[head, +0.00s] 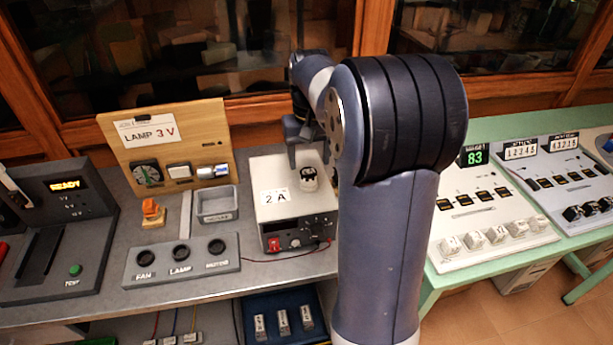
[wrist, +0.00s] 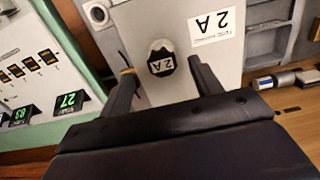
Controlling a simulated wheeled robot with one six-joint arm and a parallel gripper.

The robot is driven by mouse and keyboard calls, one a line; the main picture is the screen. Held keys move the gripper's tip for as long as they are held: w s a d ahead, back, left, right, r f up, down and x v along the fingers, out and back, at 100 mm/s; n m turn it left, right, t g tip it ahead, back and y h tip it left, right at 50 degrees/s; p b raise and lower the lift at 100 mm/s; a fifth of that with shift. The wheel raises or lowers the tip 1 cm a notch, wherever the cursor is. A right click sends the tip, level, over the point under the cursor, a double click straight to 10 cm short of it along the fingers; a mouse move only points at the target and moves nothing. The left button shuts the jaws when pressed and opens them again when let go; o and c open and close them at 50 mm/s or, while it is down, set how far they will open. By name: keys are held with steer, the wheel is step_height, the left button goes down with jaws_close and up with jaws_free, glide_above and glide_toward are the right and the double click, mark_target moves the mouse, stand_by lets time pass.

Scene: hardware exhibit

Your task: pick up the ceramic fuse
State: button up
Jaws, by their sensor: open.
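The ceramic fuse appears to be the short white cylinder (head: 308,184) standing on top of the pale power box marked 2 A (head: 262,215). In the wrist view its dark front face reads 2 A (wrist: 161,66), and its pale rim shows above that. My gripper (head: 301,152) is just above the box, near the fuse. In the wrist view my gripper (wrist: 160,68) is open, with one dark finger left of the fuse and one right. There is a gap on each side, and nothing is held. I cannot tell the height of the fingertips over the box.
A wooden LAMP 3 V board (head: 170,147) stands left of the box, near a small grey tray (head: 234,214) and a FAN, LAMP, MOTOR panel (head: 150,274). A dark READY console (head: 65,225) is farther left. A green bench with switch panels (head: 487,205) is at right.

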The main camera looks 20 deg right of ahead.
mark_target(308, 172)
steer(key=f, duration=0.5)
steer(key=shift+w+f, duration=0.3)
steer(key=shift+f, duration=0.05)
steer(key=shift+c, duration=0.2)
steer(key=c, duration=1)
steer(key=shift+r, duration=5.05)
